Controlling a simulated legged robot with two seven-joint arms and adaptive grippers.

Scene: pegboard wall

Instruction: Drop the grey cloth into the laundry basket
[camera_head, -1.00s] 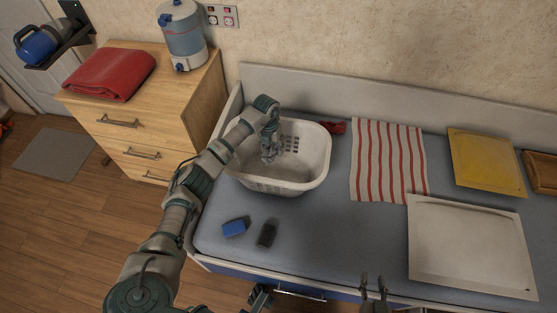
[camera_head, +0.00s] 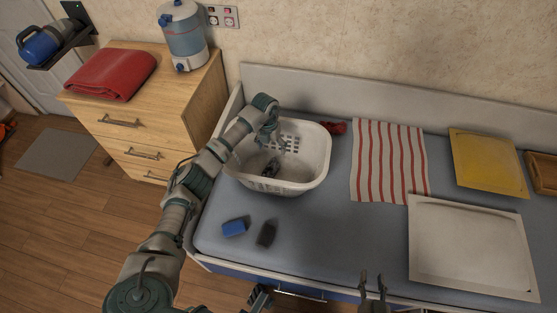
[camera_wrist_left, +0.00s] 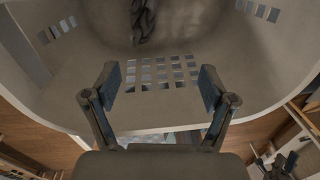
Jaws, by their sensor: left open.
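The white laundry basket (camera_head: 288,186) stands upright at the left end of the blue-grey worktop. The grey cloth (camera_head: 270,168) lies crumpled inside it, low and towards the near side; it also shows at the top of the left wrist view (camera_wrist_left: 143,20). My left gripper (camera_head: 272,138) is over the basket, apart from the cloth. In the left wrist view my left gripper (camera_wrist_left: 158,82) has its fingers wide apart with nothing between them. My right gripper (camera_head: 373,282) is open and empty at the worktop's front edge.
A blue sponge (camera_head: 234,227) and a dark block (camera_head: 267,234) lie in front of the basket. A striped towel (camera_head: 388,162), white board (camera_head: 470,245) and yellow board (camera_head: 486,160) lie right. A wooden drawer unit (camera_head: 150,110) stands left.

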